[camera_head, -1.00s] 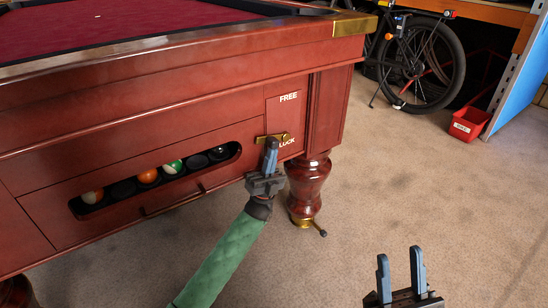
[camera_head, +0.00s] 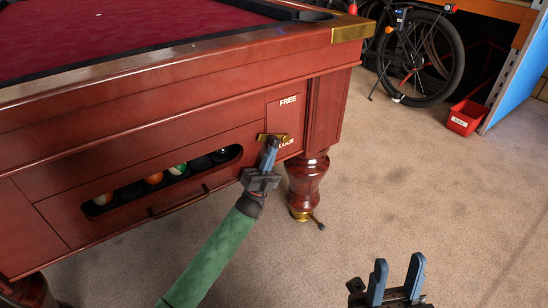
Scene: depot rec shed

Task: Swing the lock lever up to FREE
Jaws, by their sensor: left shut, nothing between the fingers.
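The brass lock lever (camera_head: 283,139) is on the panel at the right end of the pool table's front, between the white labels FREE (camera_head: 288,100) above and LOCK (camera_head: 287,143) below. It lies about level, and its left part is partly hidden by my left gripper. My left gripper (camera_head: 270,146) is shut and empty, with its blue fingertips at or just in front of the lever; I cannot tell whether they touch it. My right gripper (camera_head: 397,276) is open and empty, low in the view over the floor, far from the lever.
A ball slot (camera_head: 160,178) with several balls lies left of the lever, with a thin bar handle (camera_head: 180,202) below it. A turned table leg (camera_head: 306,184) stands under the corner. A bicycle (camera_head: 422,55) and a red bin (camera_head: 467,117) stand behind. The floor to the right is clear.

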